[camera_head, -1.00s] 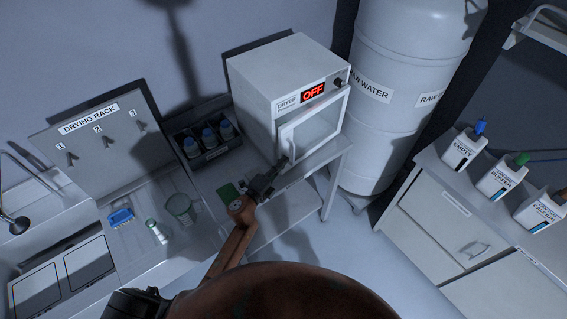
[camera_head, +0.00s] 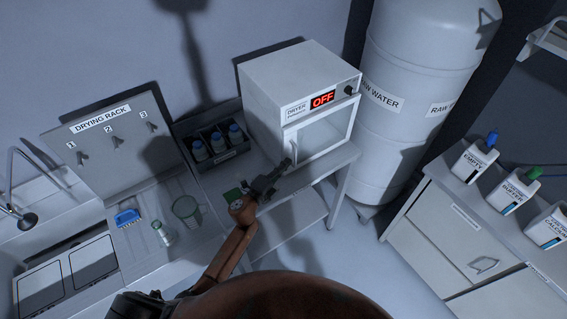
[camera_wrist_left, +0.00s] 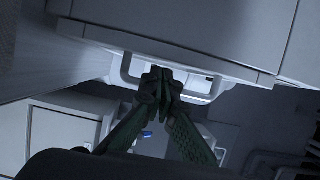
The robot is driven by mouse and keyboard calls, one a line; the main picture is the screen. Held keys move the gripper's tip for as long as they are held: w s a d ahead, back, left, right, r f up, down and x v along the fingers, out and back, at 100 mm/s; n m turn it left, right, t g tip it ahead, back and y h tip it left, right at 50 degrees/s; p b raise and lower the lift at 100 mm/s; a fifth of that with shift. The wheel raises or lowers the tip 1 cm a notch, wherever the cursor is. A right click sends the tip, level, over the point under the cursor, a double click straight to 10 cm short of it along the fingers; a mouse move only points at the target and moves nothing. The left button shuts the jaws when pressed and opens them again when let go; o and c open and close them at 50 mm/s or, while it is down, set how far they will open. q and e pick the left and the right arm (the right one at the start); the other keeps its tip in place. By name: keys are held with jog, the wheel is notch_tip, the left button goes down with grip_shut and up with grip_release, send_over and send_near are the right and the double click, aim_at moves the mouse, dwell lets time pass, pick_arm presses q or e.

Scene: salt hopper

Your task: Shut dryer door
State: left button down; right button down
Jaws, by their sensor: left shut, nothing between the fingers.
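The dryer (camera_head: 300,83) is a white box with a red OFF display on a bench against the back wall. Its windowed door (camera_head: 325,134) sits at or very near the front face; I cannot tell if a thin gap is left. My left gripper (camera_head: 287,164) is shut and empty at the lower left of the door, by the handle. In the left wrist view its closed fingertips (camera_wrist_left: 161,76) are in front of the pale bar handle (camera_wrist_left: 216,90), overlapping it; contact is unclear. My right gripper is not in view.
A dark bin of bottles (camera_head: 217,147) stands left of the dryer. The drying rack panel (camera_head: 111,145) is farther left. The raw water tank (camera_head: 405,100) stands close on the right. Labelled containers (camera_head: 475,160) are on the right-hand counter.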

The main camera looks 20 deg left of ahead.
pick_arm(q)
jog(key=d+b+v, duration=0.1)
jog(key=v, duration=0.9)
jog(key=shift+s+d, duration=0.3)
jog(key=shift+s, duration=0.35)
jog(key=shift+a+f, duration=0.1)
